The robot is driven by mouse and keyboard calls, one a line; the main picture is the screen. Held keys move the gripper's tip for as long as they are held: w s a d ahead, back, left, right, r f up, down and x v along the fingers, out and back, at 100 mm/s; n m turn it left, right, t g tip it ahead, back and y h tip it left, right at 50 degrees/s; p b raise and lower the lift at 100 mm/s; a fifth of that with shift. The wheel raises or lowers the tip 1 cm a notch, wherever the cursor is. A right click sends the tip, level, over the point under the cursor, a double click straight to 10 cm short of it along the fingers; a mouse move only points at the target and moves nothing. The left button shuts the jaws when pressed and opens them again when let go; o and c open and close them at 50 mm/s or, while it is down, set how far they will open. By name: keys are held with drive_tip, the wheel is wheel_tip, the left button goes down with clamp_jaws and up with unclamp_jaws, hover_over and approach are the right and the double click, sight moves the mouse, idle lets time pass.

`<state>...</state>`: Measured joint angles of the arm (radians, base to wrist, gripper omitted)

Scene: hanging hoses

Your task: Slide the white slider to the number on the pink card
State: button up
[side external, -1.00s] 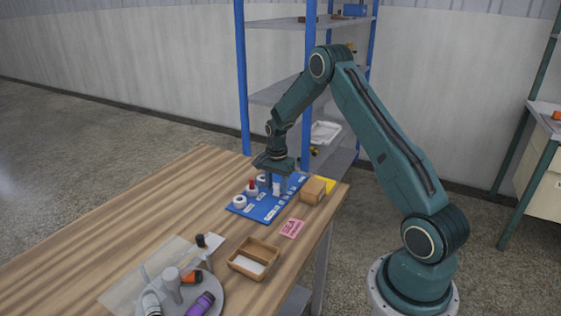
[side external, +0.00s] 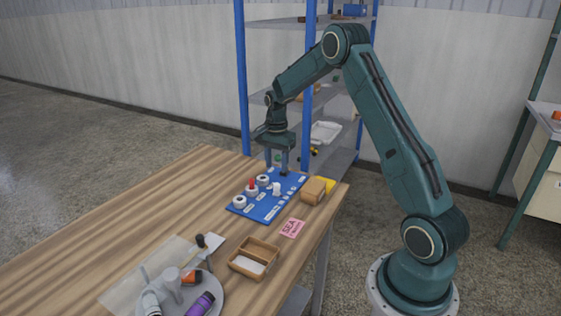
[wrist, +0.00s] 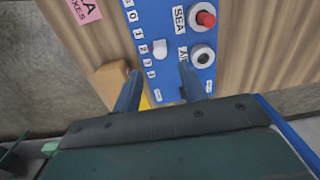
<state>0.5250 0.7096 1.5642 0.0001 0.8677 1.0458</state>
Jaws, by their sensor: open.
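The white slider (side external: 277,189) stands on the right part of the blue panel (side external: 262,209). The pink card (side external: 292,228) lies on the table near the panel's front right. Part of the card shows in the wrist view (wrist: 84,10). My gripper (side external: 277,167) is open and empty above the panel's far end. Its fingers (wrist: 159,82) are apart from the slider.
A wooden tray (side external: 254,258) and a grey plate (side external: 212,299) with items are nearer the camera.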

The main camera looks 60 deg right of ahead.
drive_tip(key=shift+r, duration=2.55)
drive_tip(key=shift+r, duration=0.1)
drive_tip(key=s+a+r+n+t, duration=0.1)
drive_tip(key=s+a+r+n, duration=0.35)
drive_tip(key=a+r, duration=0.3)
drive_tip(key=s+a+r+n+t, duration=0.1)
drive_tip(key=s+a+r+n, duration=0.35)
drive_tip(key=a+r, duration=0.3)
drive_tip(key=s+a+n+t, duration=0.1)
drive_tip(key=s+a+n, duration=0.3)
drive_tip(key=s, duration=0.5)
drive_tip(key=s+a+n+t, duration=0.2)
drive_tip(key=s+a+n, duration=0.3)
drive_tip(key=s+a, duration=0.2)
drive_tip(key=shift+s+t, duration=0.3)
drive_tip(key=shift+s, duration=0.75)
